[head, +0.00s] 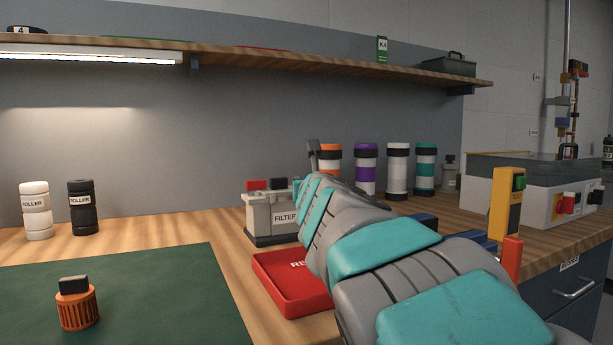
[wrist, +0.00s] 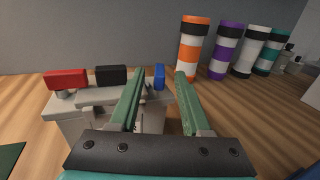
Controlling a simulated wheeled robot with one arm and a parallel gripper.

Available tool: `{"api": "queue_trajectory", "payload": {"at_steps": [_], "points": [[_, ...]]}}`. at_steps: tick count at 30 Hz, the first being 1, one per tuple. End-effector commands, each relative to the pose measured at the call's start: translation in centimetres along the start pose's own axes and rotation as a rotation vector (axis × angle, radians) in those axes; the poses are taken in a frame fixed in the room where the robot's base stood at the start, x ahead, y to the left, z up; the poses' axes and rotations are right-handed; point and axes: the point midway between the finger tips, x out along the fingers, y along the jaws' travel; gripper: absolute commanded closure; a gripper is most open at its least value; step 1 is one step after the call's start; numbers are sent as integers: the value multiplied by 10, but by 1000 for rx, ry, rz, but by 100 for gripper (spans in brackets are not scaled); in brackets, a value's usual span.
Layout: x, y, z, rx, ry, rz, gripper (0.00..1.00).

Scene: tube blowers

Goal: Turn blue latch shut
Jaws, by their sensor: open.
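The blue latch (wrist: 159,77) stands on the right part of the grey FILTER box (wrist: 72,103). It looks narrow, turned differently from the wide red latch (wrist: 66,79) and black latch (wrist: 111,75) beside it. My gripper (wrist: 161,72) is open, its two green fingers reaching forward on either side of the blue latch. The left finger appears close to the latch, with a wider gap on the right; I cannot tell whether it touches. In the head view the FILTER box (head: 263,213) stands on the bench, its right side hidden behind my arm.
A red tray (head: 280,287) lies in front of the box. Several banded tubes, including an orange one (wrist: 193,50), stand behind to the right. A green mat (head: 150,290) holding an orange ribbed part (head: 77,309) is at left. A shelf (head: 300,60) runs above.

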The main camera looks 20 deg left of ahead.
Motion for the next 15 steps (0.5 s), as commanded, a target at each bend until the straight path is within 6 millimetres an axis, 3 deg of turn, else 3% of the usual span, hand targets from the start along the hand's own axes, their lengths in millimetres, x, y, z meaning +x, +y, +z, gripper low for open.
{"api": "queue_trajectory", "payload": {"at_steps": [6,15], "points": [[29,-1,1,0,2,-1,52],[41,0,1,0,-1,0,52]]}}
